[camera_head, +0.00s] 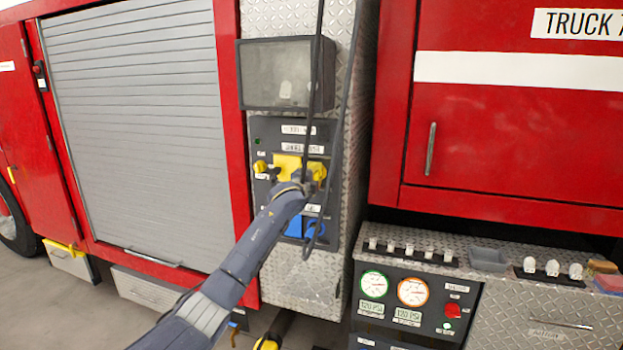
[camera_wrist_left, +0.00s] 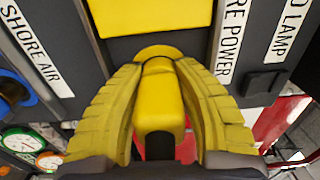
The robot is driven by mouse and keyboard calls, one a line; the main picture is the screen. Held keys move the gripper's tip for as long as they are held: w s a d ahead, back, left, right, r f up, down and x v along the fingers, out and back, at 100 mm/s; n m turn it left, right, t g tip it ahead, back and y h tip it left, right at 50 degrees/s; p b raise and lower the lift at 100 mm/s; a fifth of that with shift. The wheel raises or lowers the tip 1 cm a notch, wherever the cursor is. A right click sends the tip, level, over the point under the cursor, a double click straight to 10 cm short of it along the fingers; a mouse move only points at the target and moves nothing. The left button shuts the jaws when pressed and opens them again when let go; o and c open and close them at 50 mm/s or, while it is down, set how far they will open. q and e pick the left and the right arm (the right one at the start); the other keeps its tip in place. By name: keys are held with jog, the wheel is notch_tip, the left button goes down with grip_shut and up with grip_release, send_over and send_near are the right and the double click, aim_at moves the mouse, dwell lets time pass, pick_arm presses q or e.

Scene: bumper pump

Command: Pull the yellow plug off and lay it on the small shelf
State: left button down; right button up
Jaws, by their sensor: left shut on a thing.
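The yellow plug (camera_wrist_left: 160,95) sits between the two yellow ribbed fingers of my left gripper (camera_wrist_left: 160,125) in the left wrist view. The gripper is shut on it. The plug's far end meets a round yellow collar below a raised yellow flap (camera_wrist_left: 155,15). I cannot tell whether it is fully seated. In the head view my left gripper (camera_head: 305,182) is at the dark socket panel, just below the yellow flap (camera_head: 288,163), and the arm hides part of the panel. A diamond-plate ledge (camera_head: 445,240), perhaps the small shelf, is at the right.
Black cables (camera_head: 317,70) hang in front of the panel. A blue socket cover (camera_head: 293,227) is below the gripper. The ledge carries a row of small white-topped pieces, a grey tray (camera_head: 488,260), white bulbs (camera_head: 552,268) and a brush (camera_head: 602,266). Gauges (camera_head: 412,292) are below it.

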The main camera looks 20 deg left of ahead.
pick_arm(q)
jog(key=shift+s, duration=0.1)
jog(key=shift+s+a, duration=0.15)
jog(key=shift+s, duration=2.7)
jog(key=shift+s, duration=0.1)
